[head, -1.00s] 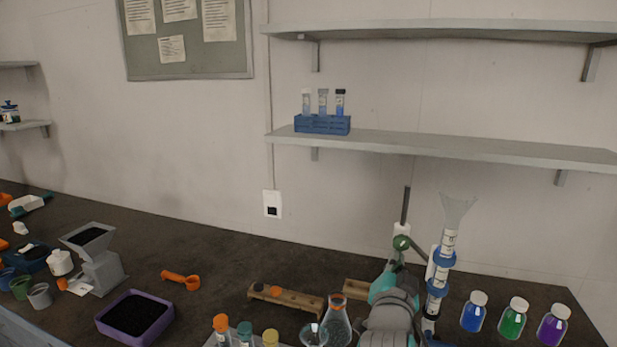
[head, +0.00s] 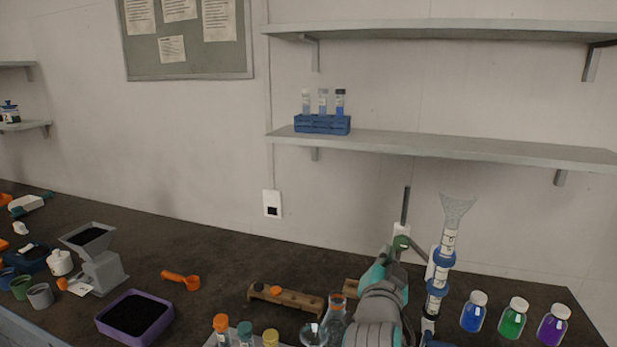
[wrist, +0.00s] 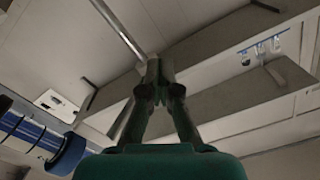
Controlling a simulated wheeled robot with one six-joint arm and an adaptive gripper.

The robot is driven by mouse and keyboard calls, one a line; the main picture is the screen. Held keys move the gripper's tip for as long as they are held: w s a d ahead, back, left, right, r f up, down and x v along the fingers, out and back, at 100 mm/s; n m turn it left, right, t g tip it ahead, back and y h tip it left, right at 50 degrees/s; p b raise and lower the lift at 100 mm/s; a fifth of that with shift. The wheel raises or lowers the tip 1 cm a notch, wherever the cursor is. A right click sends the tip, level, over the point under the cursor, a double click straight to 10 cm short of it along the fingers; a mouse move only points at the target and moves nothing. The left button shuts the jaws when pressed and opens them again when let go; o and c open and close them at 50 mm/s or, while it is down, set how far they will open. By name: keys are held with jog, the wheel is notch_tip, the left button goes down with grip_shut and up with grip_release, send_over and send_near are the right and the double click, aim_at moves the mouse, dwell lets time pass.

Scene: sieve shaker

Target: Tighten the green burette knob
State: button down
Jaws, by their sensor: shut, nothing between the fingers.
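The green burette knob (head: 401,243) is on the stand's clamp in the head view, beside the upright metal rod (head: 405,205). The burette (head: 440,268), with blue rings and a clear funnel top, stands just right of it. My gripper reaches up from below the knob in the head view, its fingertips hard to make out there. In the wrist view my gripper (wrist: 155,75) has its fingers together at the tips, with the rod beyond them and the burette (wrist: 35,138) at the left. I cannot tell whether the fingertips touch the knob.
Blue, green and purple bottles (head: 516,318) stand right of the burette. A glass flask (head: 336,315) and wooden block (head: 285,298) are left of my arm. A shelf with a blue tube rack (head: 322,124) is above. The bench between the purple tray (head: 135,315) and wooden block is mostly clear.

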jog(key=shift+a, duration=0.1)
jog(key=v, duration=0.6)
jog(key=shift+a+f, duration=0.1)
jog(key=shift+f, duration=0.1)
dwell(0.5)
